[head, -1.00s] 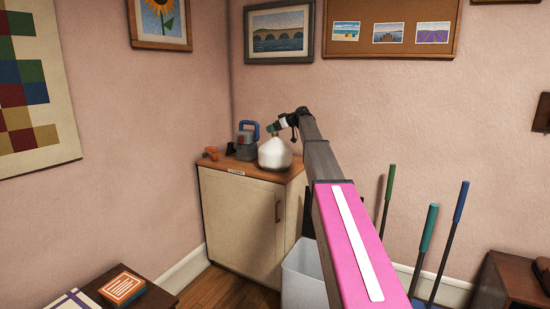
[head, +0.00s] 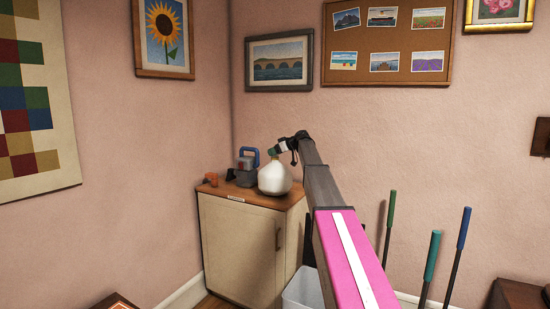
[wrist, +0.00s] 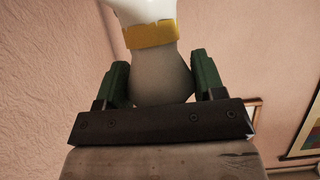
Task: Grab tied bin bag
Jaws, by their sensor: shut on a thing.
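The tied bin bag (head: 274,180) is white and rounded, with a yellow band near its gathered neck. In the head view it is at the top of the cream cabinet; I cannot tell whether it touches the top. My gripper (head: 273,151) is at the bag's top, at the end of my outstretched arm. In the wrist view my gripper (wrist: 162,82) has its two green fingers on either side of the bag's grey neck, shut on it. The yellow band (wrist: 151,34) and part of the white body (wrist: 142,10) show beyond the fingers.
The cream cabinet (head: 238,250) stands in the corner. A grey box with a blue handle (head: 247,168) and an orange item (head: 211,179) are on its top, left of the bag. A pale bin (head: 302,290) and several upright handles (head: 430,262) stand to the right.

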